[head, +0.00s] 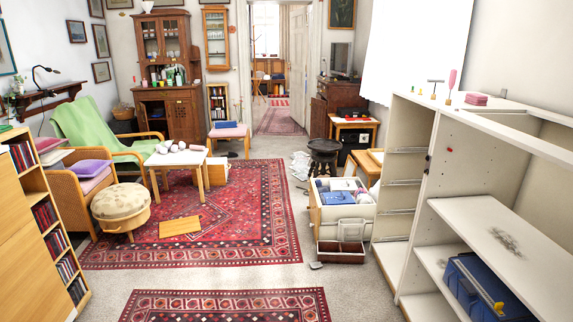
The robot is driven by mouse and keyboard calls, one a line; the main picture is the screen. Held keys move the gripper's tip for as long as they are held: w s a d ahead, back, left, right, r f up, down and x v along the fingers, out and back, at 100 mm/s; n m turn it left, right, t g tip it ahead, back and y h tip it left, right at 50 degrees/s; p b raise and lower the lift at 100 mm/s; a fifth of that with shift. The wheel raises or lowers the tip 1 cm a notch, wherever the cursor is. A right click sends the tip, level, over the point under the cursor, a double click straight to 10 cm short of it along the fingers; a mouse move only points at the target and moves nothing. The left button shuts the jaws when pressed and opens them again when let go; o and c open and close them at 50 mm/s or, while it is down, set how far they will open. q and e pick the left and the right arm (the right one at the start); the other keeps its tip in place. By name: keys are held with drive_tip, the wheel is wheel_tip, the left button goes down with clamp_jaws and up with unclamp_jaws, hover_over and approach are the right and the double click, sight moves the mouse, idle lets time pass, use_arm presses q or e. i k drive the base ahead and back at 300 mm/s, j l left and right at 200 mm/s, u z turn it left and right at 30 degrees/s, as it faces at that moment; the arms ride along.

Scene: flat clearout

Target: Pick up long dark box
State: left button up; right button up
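A long, dark brown open box (341,257) lies on the grey floor right of the large red rug, in front of a pale crate of mixed things. It looks like the long dark box, though no label shows. A darker box-like thing (352,113) sits on a small table farther back. Neither of my grippers shows in the head view.
A white shelf unit (440,150) holding a blue bin (482,290) stands on the right. The pale crate (342,212) is close behind the brown box. A small grey item (316,265) lies beside it. A wooden board (180,226) lies on the rug (245,215).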

sight(340, 253)
drive_tip(key=i, duration=2)
